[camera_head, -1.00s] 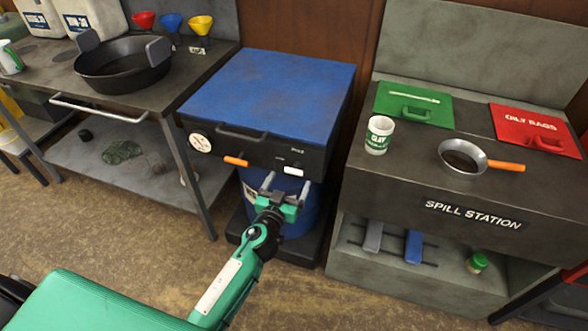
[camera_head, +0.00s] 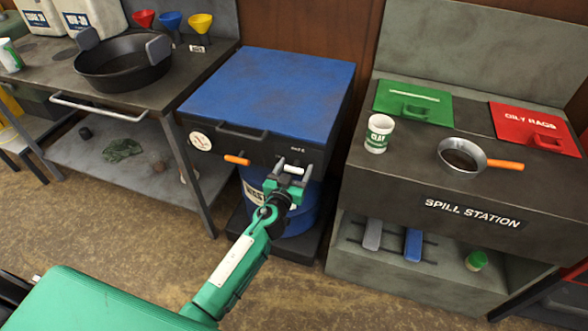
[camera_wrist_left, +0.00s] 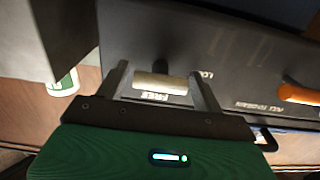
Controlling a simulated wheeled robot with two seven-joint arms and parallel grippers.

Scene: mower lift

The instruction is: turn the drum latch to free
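The drum latch (camera_head: 293,170) is a short pale bar on the black front of the blue-topped drum unit (camera_head: 270,90). In the left wrist view the latch (camera_wrist_left: 160,83) lies across the gap between my fingers, beside the word FREE; part of a LOCK label shows near the other finger. My left gripper (camera_head: 292,167) is at the front panel, open, with one finger on each side of the latch. In the left wrist view small gaps seem to show between the fingers and the latch ends. My right gripper is not in view.
An orange handle (camera_head: 237,160) sits on the same panel, left of the latch. A blue drum (camera_head: 302,215) stands below. A workbench (camera_head: 110,98) with a black pan is at left. The spill station (camera_head: 440,205), with a cup and a skillet, is at right.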

